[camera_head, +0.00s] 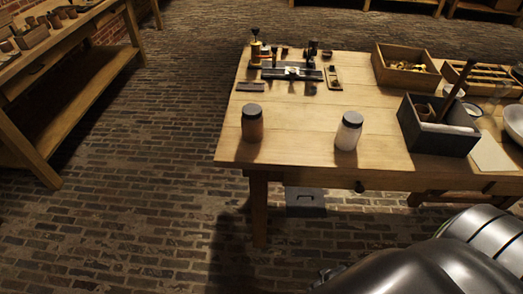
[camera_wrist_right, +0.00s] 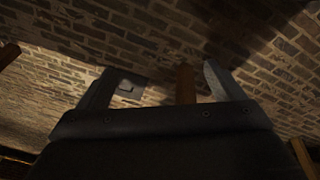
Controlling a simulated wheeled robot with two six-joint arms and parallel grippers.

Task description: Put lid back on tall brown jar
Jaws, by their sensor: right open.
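A brown jar (camera_head: 252,124) with a dark lid on it stands upright near the front left corner of the wooden table (camera_head: 300,165). No loose lid can be made out. My right gripper (camera_wrist_right: 160,85) shows in the right wrist view with its two fingers apart and nothing between them. Behind it are the brick floor and a wooden leg, so it is away from both jars. My left gripper is in neither view.
A dark box (camera_head: 437,128) with a stick and other items stands at the table's right. A wooden crate (camera_head: 406,68) stands behind it, and small tools and bottles lie at the back left. The table between the jars is clear. Another bench (camera_head: 70,60) stands far left.

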